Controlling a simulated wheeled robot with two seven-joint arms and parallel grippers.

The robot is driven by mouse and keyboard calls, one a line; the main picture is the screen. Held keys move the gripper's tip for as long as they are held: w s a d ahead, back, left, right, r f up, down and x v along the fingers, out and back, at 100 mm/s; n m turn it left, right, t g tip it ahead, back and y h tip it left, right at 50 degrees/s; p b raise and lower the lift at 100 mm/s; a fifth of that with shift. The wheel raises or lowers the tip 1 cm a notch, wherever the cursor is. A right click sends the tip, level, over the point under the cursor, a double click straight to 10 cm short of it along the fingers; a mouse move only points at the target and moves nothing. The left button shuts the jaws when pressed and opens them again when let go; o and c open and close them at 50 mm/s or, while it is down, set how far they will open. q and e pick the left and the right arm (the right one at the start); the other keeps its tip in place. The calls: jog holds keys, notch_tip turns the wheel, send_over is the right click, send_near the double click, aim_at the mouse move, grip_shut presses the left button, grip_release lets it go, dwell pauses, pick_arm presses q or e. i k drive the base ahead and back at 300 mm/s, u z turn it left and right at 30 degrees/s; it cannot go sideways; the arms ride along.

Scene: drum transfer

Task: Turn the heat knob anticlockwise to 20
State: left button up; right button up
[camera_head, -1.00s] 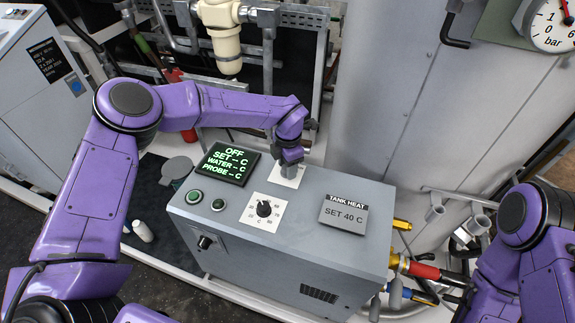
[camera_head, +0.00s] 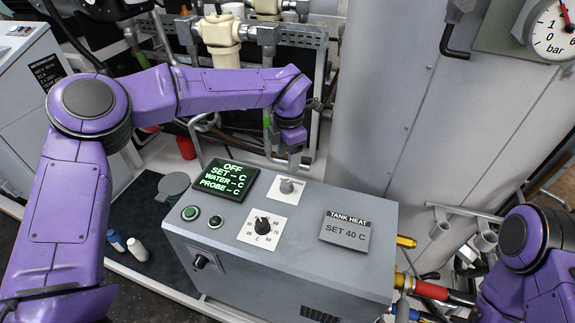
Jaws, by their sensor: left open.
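The black heat knob (camera_head: 262,226) sits on a white dial plate (camera_head: 251,237) marked in C, on top of the grey heater box (camera_head: 300,245). Its pointer is too small to read surely. A grey rotary switch (camera_head: 286,186) sits on another white plate behind it. My left gripper (camera_head: 293,167) is open and empty, just behind and above this switch, apart from the heat knob. The display (camera_head: 226,179) reads OFF, with dashes for SET, WATER and PROBE. A sign (camera_head: 345,231) reads TANK HEAT, SET 40 C. My right gripper is not in view.
Two round buttons (camera_head: 190,213) lie left of the dial, and another black knob (camera_head: 201,261) is on the front face. A large grey tank (camera_head: 385,100) stands behind the box. Hoses and pipes (camera_head: 430,290) are at its right. Space above the dial is clear.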

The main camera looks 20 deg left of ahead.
aim_at(262, 228)
jog(key=k, duration=1)
